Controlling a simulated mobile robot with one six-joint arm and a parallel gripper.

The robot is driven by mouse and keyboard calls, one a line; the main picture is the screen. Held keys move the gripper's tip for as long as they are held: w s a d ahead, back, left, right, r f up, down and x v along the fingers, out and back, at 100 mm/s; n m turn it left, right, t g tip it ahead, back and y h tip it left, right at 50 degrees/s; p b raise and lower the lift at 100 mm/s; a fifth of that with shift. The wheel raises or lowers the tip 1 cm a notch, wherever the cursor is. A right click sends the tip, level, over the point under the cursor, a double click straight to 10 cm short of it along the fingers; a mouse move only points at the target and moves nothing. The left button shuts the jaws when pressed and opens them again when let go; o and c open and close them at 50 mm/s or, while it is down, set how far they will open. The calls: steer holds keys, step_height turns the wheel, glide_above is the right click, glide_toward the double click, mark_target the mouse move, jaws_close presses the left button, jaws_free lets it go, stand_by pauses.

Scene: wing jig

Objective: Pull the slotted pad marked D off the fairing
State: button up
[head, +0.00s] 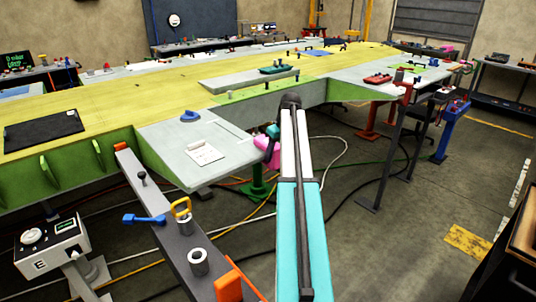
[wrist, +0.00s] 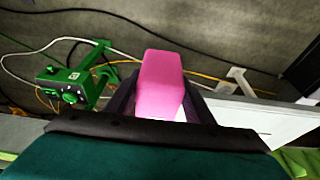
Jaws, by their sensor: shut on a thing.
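A pink pad (head: 267,152) shows at the right end of the pale grey fairing (head: 165,150) in the head view, partly behind my arm. In the wrist view the pink pad (wrist: 158,82) is a rounded block between the two dark fingers of my gripper (wrist: 158,104), which is shut on it. The pale edge of a panel (wrist: 245,122) lies to the right of the pad in the wrist view. I cannot tell whether the pad still touches the fairing. No letter or slot can be made out on it.
A green stand with a control box (wrist: 68,88) is left of the pad, with cables on the floor around it. A grey beam (head: 165,215) with a yellow-handled part and a blue-handled part is at the front. Open floor (head: 430,220) lies to the right.

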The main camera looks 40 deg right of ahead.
steer(key=shift+s, duration=0.15)
steer(key=s, duration=0.7)
steer(key=shift+s+a+p, duration=0.25)
steer(key=shift+s+p, duration=0.15)
steer(key=shift+p, duration=0.05)
stand_by(1.4)
